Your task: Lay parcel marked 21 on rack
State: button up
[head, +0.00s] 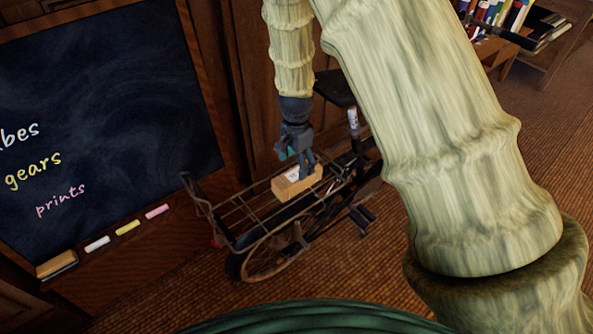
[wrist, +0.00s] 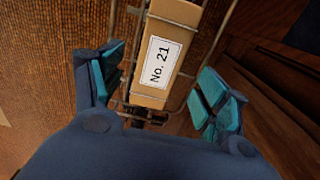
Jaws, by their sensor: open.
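The parcel marked "No. 21" (wrist: 155,87) is a tan box with a white label. In the head view the parcel (head: 296,185) lies on the wire rack (head: 238,213) over the bicycle's wheel. My gripper (head: 298,168) is just above the parcel. In the wrist view my gripper (wrist: 160,92) is open, with its teal-padded fingers apart on either side of the parcel and gaps visible on both sides. The rack's wires (wrist: 229,20) show around the parcel. The gripper hides part of the parcel in the head view.
The bicycle (head: 275,250) stands on a brown floor beside a blackboard (head: 95,120) with chalks and an eraser (head: 57,264) on its ledge. The bicycle seat (head: 335,88) is close to my gripper. A shelf with books (head: 510,20) is at the upper right.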

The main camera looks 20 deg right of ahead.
aim_at(296, 174)
jog(key=shift+r, duration=2.2)
